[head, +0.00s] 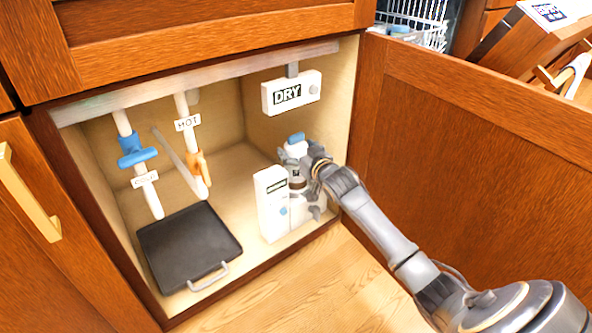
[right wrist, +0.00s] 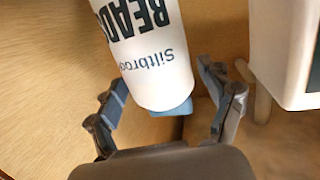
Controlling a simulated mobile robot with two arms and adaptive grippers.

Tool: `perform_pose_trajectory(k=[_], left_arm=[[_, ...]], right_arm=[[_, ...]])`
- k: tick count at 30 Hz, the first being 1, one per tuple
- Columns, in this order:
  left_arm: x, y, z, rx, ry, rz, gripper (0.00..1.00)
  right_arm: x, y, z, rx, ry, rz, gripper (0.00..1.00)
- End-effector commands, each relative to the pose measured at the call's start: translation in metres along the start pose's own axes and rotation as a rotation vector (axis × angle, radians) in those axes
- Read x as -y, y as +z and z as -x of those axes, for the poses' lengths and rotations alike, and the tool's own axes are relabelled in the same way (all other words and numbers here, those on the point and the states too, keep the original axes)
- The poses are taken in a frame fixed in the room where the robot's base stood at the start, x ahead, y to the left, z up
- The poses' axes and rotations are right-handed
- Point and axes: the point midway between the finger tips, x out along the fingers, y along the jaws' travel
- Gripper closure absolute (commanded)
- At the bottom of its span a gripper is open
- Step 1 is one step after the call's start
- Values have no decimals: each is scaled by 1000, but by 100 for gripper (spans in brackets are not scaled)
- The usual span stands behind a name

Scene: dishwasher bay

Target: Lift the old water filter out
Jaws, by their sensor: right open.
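The water filter, a white cylinder with blue ends, stands inside the open cabinet at the right; its blue and white top (head: 295,147) shows in the head view. In the right wrist view the filter (right wrist: 150,45) shows dark print, partly cut off, reading "Siltbroo". My right gripper (head: 305,182) reaches into the cabinet at the filter. Its two fingers (right wrist: 162,80) are open, one on each side of the filter's near end, with a visible gap on both sides. The filter's lower part is hidden in the head view. My left gripper is not in view.
A white box (head: 270,204) stands just left of the gripper and also shows in the right wrist view (right wrist: 284,50). A "DRY" sign (head: 290,93) hangs above. Pipes with blue (head: 136,150) and orange (head: 199,170) valves and a black tray (head: 188,245) are left. The open door (head: 470,160) is right.

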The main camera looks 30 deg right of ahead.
Motion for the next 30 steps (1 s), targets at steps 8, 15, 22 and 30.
perform_pose_trajectory(k=[8,15,22,30], left_arm=[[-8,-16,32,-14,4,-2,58],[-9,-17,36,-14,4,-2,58],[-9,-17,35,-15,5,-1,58],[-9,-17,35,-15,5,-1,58]], right_arm=[[0,5,-35,-2,1,0,19],[1,0,-44,0,0,0,19],[1,0,-44,0,0,0,38],[1,1,-44,0,0,0,93]])
